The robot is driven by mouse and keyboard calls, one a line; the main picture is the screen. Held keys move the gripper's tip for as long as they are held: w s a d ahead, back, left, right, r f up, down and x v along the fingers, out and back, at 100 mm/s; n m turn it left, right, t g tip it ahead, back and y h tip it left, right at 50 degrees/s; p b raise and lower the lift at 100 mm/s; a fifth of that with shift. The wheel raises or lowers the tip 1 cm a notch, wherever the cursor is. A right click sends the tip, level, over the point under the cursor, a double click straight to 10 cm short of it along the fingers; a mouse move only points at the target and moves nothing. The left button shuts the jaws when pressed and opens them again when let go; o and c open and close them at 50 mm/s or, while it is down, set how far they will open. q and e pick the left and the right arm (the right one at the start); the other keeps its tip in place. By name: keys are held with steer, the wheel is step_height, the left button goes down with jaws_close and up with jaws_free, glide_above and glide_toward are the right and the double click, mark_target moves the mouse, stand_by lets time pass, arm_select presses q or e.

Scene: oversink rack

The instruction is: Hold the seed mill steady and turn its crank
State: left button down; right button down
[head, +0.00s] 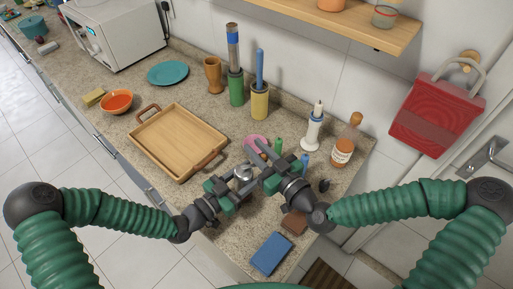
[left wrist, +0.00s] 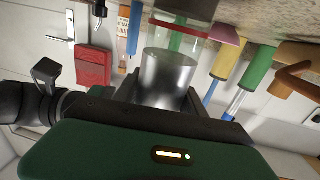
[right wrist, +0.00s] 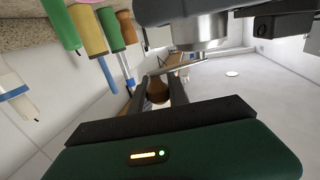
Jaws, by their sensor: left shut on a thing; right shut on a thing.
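The seed mill (head: 243,173) stands on the speckled counter, partly covered by my grippers in the head view. In the left wrist view its shiny metal body (left wrist: 168,75) sits between the fingers of my left gripper (head: 236,183), which is shut on it. A clear part with a red rim adjoins the body there. My right gripper (head: 260,160) is shut on the brown crank knob (right wrist: 157,90), seen between its fingers in the right wrist view. The crank arm (right wrist: 176,67) runs from the knob towards the mill's metal body (right wrist: 203,30). The head view does not show the knob clearly.
A wooden tray (head: 143,132) lies to the left. Green (head: 236,90) and yellow (head: 260,103) holders stand behind. A white bottle (head: 312,133) and an amber jar (head: 342,152) stand to the right. A blue block (head: 271,253) lies near the front edge. A shelf (head: 340,24) hangs above.

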steer(key=c, duration=1.3)
jaws_free()
steer(key=shift+o, duration=0.2)
steer(key=shift+r, duration=0.1)
step_height(320, 180, up, 10)
steer(key=shift+w+f, duration=0.1)
steer(key=shift+f, duration=0.1)
